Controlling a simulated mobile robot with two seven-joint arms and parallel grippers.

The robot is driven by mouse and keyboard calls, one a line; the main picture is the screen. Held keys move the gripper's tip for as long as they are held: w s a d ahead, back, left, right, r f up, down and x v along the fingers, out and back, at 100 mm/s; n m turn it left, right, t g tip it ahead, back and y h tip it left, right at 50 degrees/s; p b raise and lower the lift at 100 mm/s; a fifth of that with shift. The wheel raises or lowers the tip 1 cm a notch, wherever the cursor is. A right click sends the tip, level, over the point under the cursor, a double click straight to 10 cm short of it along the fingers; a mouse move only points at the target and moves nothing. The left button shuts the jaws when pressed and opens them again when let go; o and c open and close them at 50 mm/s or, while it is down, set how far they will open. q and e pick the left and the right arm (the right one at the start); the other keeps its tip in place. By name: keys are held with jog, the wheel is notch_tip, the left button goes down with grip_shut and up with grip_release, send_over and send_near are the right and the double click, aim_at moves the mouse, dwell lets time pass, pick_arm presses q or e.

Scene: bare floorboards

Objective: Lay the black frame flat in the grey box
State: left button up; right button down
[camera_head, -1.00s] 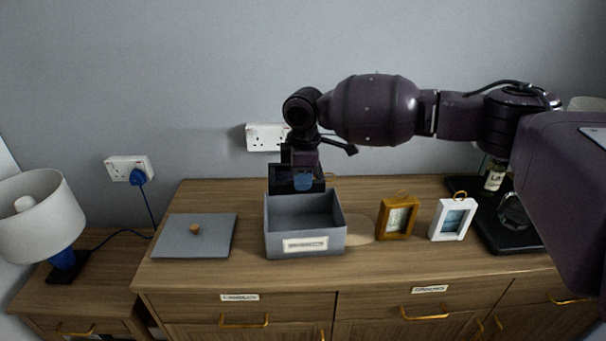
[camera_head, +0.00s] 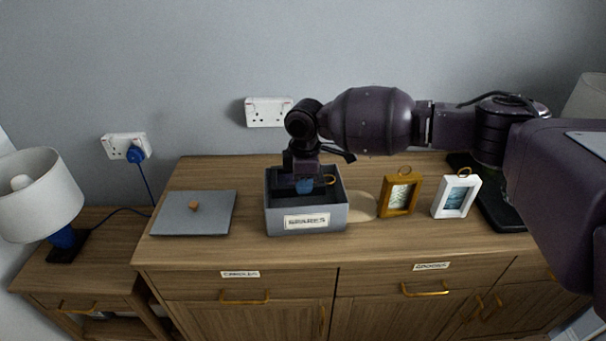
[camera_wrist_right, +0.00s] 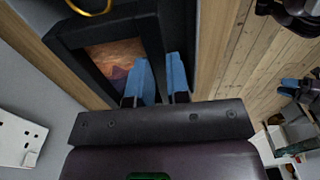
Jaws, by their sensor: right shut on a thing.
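The black frame (camera_wrist_right: 78,38) has a gold ring and an orange and purple picture. My right gripper (camera_wrist_right: 160,80) is shut on one side bar of it, its blue fingers on either side of the bar. In the head view my right gripper (camera_head: 304,186) reaches down into the open grey box (camera_head: 280,223), which has a label on its front. The black frame (camera_head: 326,196) shows there inside the box walls, its ring to the right. The gripper hides part of it, and I cannot tell whether it touches the bottom. What looks like my left gripper (camera_wrist_right: 290,84) is small at the wrist view's right edge.
A grey lid (camera_head: 180,215) with a wooden knob lies left of the box. A brown-gold frame (camera_head: 399,194) and a white frame (camera_head: 455,197) stand to the right. A black tray (camera_head: 503,212) lies beyond them. A lamp (camera_head: 38,195) is far left.

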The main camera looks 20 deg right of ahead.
jog(key=shift+f+b, duration=0.5)
jog(key=shift+f, duration=1.95)
jog(key=shift+f+b, duration=0.3)
jog(key=shift+f, duration=1.4)
jog(key=shift+s+f, duration=0.1)
jog(key=shift+f, duration=0.1)
